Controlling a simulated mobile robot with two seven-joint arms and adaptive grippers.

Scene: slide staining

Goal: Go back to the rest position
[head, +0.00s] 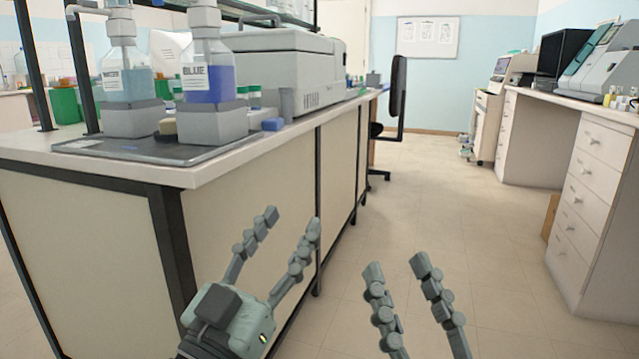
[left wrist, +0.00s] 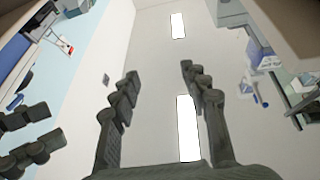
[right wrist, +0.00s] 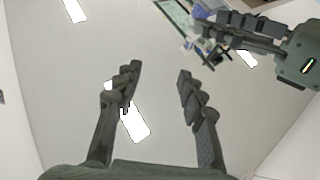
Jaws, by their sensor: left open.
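My left gripper (head: 291,218) is in front of the bench side in the head view, pointing up. Its two fingers are apart with nothing between them, as the left wrist view (left wrist: 160,75) also shows. My right gripper (head: 396,265) is to its right, over the floor in the picture. Its fingers are apart and empty, also in the right wrist view (right wrist: 159,72). Both wrist cameras look up at the ceiling. The blue bottle (head: 209,80) and the water bottle (head: 124,75) stand upright in grey holders on a dark tray (head: 160,151). Neither gripper touches them.
The bench (head: 240,205) fills the left side of the head view, with a large grey machine (head: 285,62) on top. A white drawer cabinet (head: 597,200) stands at the right. A chair (head: 397,95) is beyond the bench. The tiled floor (head: 480,200) between is clear.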

